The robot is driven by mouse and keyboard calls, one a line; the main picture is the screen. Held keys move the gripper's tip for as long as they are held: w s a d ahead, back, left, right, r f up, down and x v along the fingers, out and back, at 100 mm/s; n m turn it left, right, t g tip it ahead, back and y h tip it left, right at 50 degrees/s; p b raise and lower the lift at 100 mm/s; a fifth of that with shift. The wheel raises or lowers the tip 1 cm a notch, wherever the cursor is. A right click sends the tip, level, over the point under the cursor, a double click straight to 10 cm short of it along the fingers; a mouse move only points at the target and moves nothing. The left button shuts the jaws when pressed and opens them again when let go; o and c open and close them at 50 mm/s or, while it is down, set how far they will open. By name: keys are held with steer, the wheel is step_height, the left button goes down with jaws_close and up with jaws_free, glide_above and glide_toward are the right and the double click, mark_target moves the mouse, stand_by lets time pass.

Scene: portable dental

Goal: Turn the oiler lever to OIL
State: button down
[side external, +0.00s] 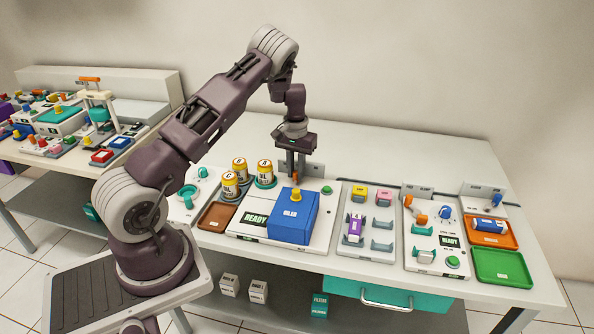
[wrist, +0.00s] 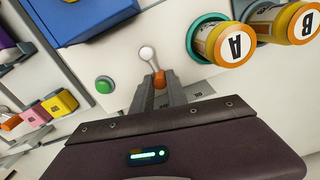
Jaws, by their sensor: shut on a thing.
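The blue oiler box (side external: 292,216), marked OILER, sits on a white base panel (side external: 268,247) with a yellow knob (side external: 296,195) on top. Behind it my gripper (side external: 295,178) points down at the panel's far side. In the wrist view the lever shows as a pale round hub (wrist: 147,53) with a short arm ending in an orange knob (wrist: 160,79). My gripper (wrist: 161,84) is shut on that orange knob, one finger on each side. The OIL marking is not readable; the gripper body hides part of the panel.
Labelled yellow cans (side external: 239,167) stand left of my gripper, close by. A green button (side external: 327,190) is just right of it. A READY display (side external: 256,219) is on the panel's front. Other panels and trays (side external: 503,266) fill the right.

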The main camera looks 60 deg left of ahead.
steer(key=n, duration=0.2)
steer(key=s+n, duration=0.1)
steer(key=n, duration=0.1)
steer(key=s+a+n, duration=0.1)
steer(key=n, duration=0.1)
steer(key=shift+r, duration=0.1)
steer(key=shift+s+n, duration=0.3)
steer(key=shift+n, duration=0.5)
steer(key=shift+s+n, duration=0.25)
steer(key=shift+n, duration=0.55)
steer(key=c, duration=1.3)
jaws_free()
steer(key=shift+s, duration=0.1)
